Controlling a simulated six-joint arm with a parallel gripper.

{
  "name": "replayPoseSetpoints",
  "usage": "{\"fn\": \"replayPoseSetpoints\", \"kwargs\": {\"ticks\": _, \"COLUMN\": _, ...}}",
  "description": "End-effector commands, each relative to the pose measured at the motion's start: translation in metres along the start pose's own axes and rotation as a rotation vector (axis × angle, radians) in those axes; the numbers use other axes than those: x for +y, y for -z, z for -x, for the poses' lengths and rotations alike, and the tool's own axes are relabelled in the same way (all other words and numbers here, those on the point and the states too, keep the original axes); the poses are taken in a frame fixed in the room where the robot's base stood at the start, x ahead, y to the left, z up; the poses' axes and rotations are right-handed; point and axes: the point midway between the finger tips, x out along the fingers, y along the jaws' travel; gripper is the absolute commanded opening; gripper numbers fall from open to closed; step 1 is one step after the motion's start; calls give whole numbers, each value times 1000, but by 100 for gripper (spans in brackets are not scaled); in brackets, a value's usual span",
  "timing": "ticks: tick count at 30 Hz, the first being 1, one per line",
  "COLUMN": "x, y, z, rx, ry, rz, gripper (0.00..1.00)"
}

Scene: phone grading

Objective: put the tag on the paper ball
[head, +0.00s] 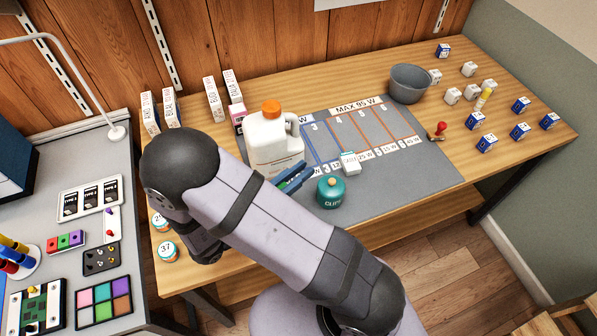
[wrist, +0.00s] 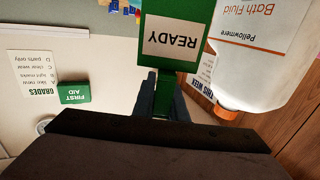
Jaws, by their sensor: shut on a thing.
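My gripper (head: 292,178) is shut on a green tag in the wrist view (wrist: 195,62). The tag has a white label reading READY, and its lower part lies between the two fingers (wrist: 163,100). In the head view the gripper is mostly behind my forearm, just in front of the white jug, and only a sliver of green shows between the fingers. I cannot make out a paper ball in either view.
The white jug (head: 272,152) with an orange cap stands right behind the gripper. A grey bowl (head: 408,86) and several small boxes are farther right. The grey mat (head: 400,178) has free room.

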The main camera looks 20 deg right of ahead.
Motion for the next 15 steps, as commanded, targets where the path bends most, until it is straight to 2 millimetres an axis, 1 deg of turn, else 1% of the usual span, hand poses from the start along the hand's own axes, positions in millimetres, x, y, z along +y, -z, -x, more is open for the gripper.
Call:
{"fn": "replayPoseSetpoints", "kwargs": {"ticks": 6, "x": 0, "y": -4, "z": 0, "rx": 0, "ry": 0, "rz": 1, "gripper": 0}}
{"fn": "replayPoseSetpoints", "kwargs": {"ticks": 7, "x": 0, "y": -3, "z": 0, "rx": 0, "ry": 0, "rz": 0, "gripper": 19}}
{"fn": "replayPoseSetpoints", "kwargs": {"ticks": 8, "x": 0, "y": -3, "z": 0, "rx": 0, "ry": 0, "rz": 0, "gripper": 26}}
{"fn": "replayPoseSetpoints", "kwargs": {"ticks": 9, "x": 0, "y": -3, "z": 0, "rx": 0, "ry": 0, "rz": 0, "gripper": 31}}
{"fn": "replayPoseSetpoints", "kwargs": {"ticks": 15, "x": 0, "y": -2, "z": 0, "rx": 0, "ry": 0, "rz": 0, "gripper": 31}}
